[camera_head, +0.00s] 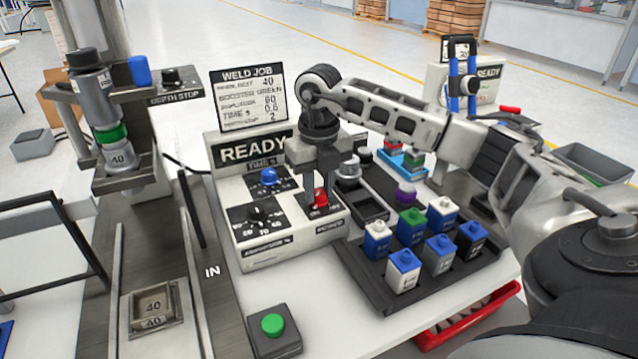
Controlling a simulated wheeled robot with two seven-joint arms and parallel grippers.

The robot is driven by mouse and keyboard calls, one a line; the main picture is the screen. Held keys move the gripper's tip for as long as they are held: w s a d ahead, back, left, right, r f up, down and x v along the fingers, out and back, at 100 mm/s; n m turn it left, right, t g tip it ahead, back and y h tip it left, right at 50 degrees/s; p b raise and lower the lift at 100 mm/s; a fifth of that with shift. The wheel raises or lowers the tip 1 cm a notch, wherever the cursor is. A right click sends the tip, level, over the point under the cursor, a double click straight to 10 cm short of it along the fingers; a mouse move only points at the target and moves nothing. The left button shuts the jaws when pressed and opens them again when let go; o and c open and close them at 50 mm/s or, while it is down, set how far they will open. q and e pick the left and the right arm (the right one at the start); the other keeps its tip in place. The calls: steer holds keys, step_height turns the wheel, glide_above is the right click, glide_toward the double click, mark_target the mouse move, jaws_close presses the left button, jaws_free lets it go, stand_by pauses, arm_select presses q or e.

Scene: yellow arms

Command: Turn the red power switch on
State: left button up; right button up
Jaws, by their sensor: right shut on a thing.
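The red power switch (321,198) is a small red knob on a dark plate at the right of the white control box (262,252). The box's panel reads READY. My right arm reaches in from the right, and its gripper (319,203) points straight down over the switch. Its fingers are shut on the red switch and hide part of it and its label. The on/off marking is too small to read. My left gripper is not in view.
A blue knob (269,177) and a black knob (257,214) sit left of the switch. A dark rack (378,287) with several capped blocks stands close on the right. A green button (272,324) is in front. A press (108,110) stands at left.

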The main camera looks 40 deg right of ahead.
steer(key=shift+m, duration=0.4)
steer(key=o, duration=1)
steer(key=shift+r, duration=0.1)
